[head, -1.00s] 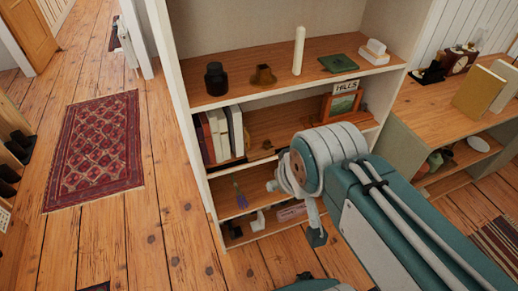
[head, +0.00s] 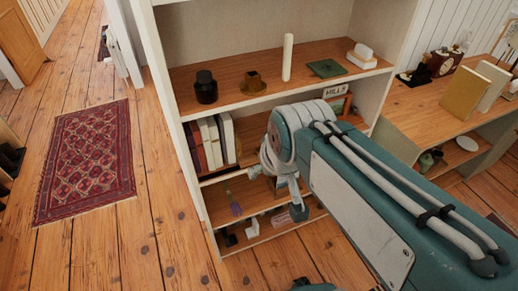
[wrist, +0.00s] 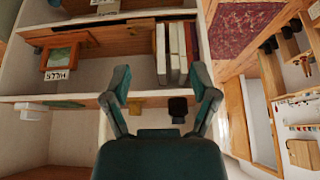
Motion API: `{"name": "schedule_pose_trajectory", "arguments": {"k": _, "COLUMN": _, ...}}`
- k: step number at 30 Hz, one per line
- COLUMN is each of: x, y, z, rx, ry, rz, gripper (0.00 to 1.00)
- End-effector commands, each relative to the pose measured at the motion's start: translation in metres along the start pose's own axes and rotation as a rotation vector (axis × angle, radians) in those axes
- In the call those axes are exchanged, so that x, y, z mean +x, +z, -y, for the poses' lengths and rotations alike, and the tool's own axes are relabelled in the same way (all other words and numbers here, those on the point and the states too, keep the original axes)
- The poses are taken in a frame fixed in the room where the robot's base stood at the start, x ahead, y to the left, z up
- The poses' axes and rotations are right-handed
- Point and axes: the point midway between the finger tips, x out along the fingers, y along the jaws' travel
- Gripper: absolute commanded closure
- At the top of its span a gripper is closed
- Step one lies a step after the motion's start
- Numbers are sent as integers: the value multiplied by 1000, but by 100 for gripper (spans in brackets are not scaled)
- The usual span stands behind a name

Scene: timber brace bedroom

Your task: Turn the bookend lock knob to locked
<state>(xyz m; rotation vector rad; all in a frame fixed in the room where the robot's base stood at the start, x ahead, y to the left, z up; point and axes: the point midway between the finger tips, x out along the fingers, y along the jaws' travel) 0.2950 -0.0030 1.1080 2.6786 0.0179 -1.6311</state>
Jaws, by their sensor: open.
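My gripper (wrist: 162,88) is open and empty in the wrist view, its two fingers spread toward the bookcase shelf with the books. The row of books (head: 212,141) stands upright on the middle shelf in the head view. The books also show in the wrist view (wrist: 176,52), which looks upside down, just beyond the fingertips. I cannot make out the bookend or its lock knob; in the head view my arm covers much of the shelf to the right of the books.
The upper shelf holds a dark jar (head: 206,87), a brass-coloured piece (head: 253,83), a white candle (head: 287,57) and a green book (head: 326,68). A framed picture (wrist: 61,55) stands on the book shelf. A side desk (head: 415,100) is at right. A red rug (head: 85,160) lies on open floor at left.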

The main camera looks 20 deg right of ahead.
Motion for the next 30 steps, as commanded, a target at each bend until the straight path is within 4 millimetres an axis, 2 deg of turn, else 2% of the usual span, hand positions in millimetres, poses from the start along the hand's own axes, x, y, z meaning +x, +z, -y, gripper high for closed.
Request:
{"name": "schedule_pose_trajectory", "arguments": {"k": 1, "x": 10, "y": -14, "z": -3, "rx": 1, "ry": -1, "rz": 14, "gripper": 24}}
{"name": "schedule_pose_trajectory", "arguments": {"k": 6, "x": 44, "y": -56, "z": -14, "rx": -6, "ry": -7, "rz": 29, "gripper": 24}}
{"name": "schedule_pose_trajectory", "arguments": {"k": 11, "x": 84, "y": -91, "z": -28, "rx": -9, "ry": -10, "rz": 43, "gripper": 24}}
{"name": "schedule_pose_trajectory", "arguments": {"k": 15, "x": 125, "y": -116, "z": -44, "rx": -9, "ry": -11, "rz": 55, "gripper": 24}}
{"name": "schedule_pose_trajectory", "arguments": {"k": 21, "x": 193, "y": -141, "z": -70, "rx": -8, "ry": -9, "rz": 70, "gripper": 24}}
{"name": "schedule_pose_trajectory", "arguments": {"k": 24, "x": 228, "y": -148, "z": -84, "rx": -5, "ry": -7, "rz": 78, "gripper": 24}}
{"name": "schedule_pose_trajectory", "arguments": {"k": 27, "x": 257, "y": -151, "z": -94, "rx": -5, "ry": -4, "rz": 83, "gripper": 24}}
{"name": "schedule_pose_trajectory", "arguments": {"k": 30, "x": 273, "y": -152, "z": -101, "rx": -4, "ry": -1, "rz": 83, "gripper": 24}}
